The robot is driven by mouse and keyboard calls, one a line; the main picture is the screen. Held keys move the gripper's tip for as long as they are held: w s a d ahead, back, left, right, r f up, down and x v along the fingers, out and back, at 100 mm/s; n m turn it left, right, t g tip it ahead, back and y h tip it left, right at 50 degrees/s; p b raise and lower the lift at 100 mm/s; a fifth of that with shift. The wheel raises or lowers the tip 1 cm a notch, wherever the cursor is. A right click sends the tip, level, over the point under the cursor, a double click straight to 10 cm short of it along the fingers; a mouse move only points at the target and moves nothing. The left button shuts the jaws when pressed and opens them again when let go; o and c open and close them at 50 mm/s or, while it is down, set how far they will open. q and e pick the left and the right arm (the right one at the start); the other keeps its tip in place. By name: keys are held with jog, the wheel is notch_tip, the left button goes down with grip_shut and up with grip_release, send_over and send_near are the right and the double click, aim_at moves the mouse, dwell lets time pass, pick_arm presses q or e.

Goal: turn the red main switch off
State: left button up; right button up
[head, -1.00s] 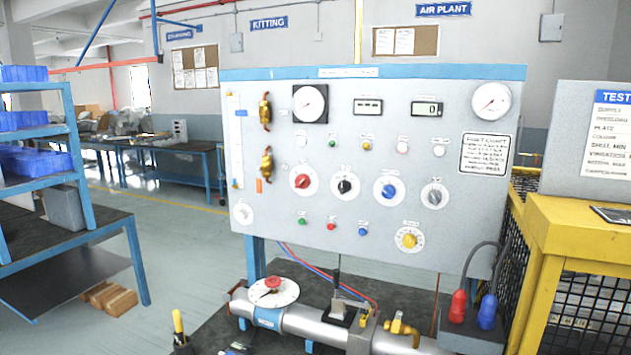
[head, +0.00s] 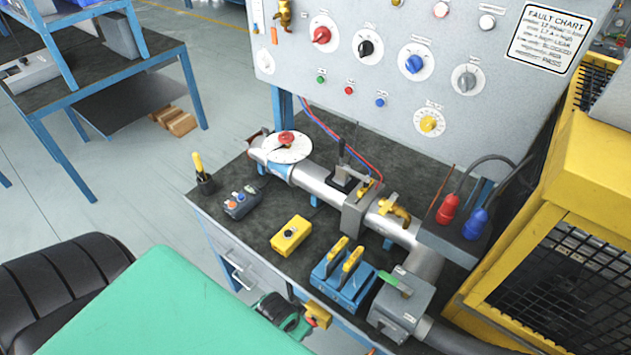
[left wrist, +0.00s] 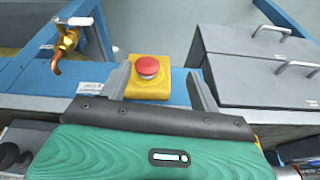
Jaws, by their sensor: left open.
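The panel's red rotary knob (head: 321,35), which looks like the main switch, sits on a round white dial at the top of the head view. Its exact setting is too small to read. My left gripper (left wrist: 158,72) is open in the left wrist view. A red mushroom button (left wrist: 147,67) on a yellow box (left wrist: 148,87) shows between its fingers, which are not closed on it. In the head view my green and black left arm fills the lower left, well below the panel. My right gripper is not in view.
Black (head: 366,48), blue (head: 415,63) and grey (head: 466,80) knobs line the panel (head: 300,85). The bench (head: 240,178) holds a pipe with a red-hubbed wheel (head: 287,147), a yellow box (head: 291,236) and a blue device (head: 344,284). A yellow cage (head: 575,210) stands right.

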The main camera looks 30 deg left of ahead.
pick_arm(q)
jog(key=w+a+r+t+p, duration=0.1)
jog(key=w+a+r+t, duration=0.15)
jog(key=w+r, duration=0.5)
jog(key=n+t+p, duration=0.1)
jog(key=t+p, duration=0.2)
jog(key=t, duration=0.9)
send_near(317, 39)
jog(key=shift+h, duration=0.4)
jog(key=w+p, duration=0.5)
jog(key=w, duration=0.4)
jog(key=shift+w+r, duration=0.1)
jog(key=shift+w, duration=0.15)
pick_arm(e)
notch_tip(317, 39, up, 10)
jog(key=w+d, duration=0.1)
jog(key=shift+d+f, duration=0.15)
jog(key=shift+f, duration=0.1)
pick_arm(q)
jog(key=shift+c, duration=0.4)
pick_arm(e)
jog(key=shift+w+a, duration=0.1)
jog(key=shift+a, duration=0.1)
pick_arm(q)
jog(key=c, duration=0.9)
